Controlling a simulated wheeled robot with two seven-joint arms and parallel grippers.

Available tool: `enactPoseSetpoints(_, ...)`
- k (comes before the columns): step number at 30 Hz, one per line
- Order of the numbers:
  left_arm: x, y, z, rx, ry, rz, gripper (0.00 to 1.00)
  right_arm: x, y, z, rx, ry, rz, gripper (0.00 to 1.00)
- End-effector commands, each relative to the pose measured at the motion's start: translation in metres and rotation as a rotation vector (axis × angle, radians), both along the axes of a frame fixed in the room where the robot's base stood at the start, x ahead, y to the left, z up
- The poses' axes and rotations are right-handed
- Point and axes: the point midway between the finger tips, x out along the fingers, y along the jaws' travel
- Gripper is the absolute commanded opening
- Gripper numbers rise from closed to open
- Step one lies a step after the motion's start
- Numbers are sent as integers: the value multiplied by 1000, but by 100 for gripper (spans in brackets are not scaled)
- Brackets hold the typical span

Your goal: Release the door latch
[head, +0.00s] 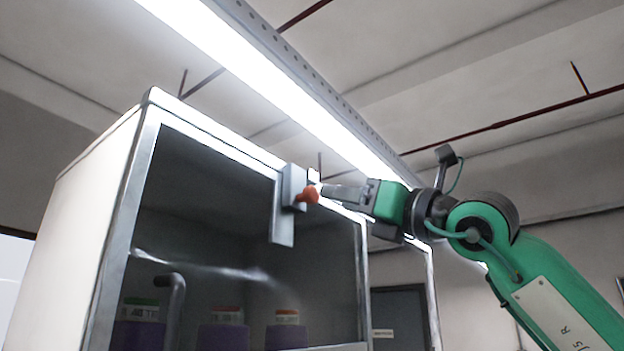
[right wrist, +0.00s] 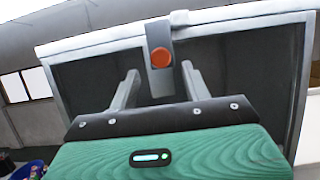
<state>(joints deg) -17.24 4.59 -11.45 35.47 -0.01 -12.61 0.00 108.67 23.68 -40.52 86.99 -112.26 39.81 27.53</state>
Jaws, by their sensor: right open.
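The door latch is a grey plate (head: 284,215) with an orange-red knob (head: 308,194), at the top edge of a white cabinet's dark glass door (head: 210,220). The plate overlaps the door's upper frame. In the right wrist view the knob (right wrist: 161,59) sits on the upright plate (right wrist: 160,84), between the fingertips in the picture. My right gripper (head: 325,191) comes from the right, its fingers close to the knob. Its two fingers stand apart in the right wrist view (right wrist: 160,70), with nothing held. Whether they touch the knob I cannot tell. My left gripper is out of view.
A grey bent handle (head: 174,300) stands low on the door. A lit ceiling lamp (head: 270,75) runs above the cabinet.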

Motion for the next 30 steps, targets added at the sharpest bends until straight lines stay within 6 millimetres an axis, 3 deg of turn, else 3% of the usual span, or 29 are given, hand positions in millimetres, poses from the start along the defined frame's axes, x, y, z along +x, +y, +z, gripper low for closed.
enactPoseSetpoints(3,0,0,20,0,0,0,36,13,18,15,-1,2,1,48)
enactPoseSetpoints(12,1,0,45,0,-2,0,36,36,48,28,1,2,0,48)
enactPoseSetpoints(26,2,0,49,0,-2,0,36,42,56,28,1,1,0,48)
enactPoseSetpoints(30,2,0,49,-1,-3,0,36,42,56,28,1,1,-1,25)
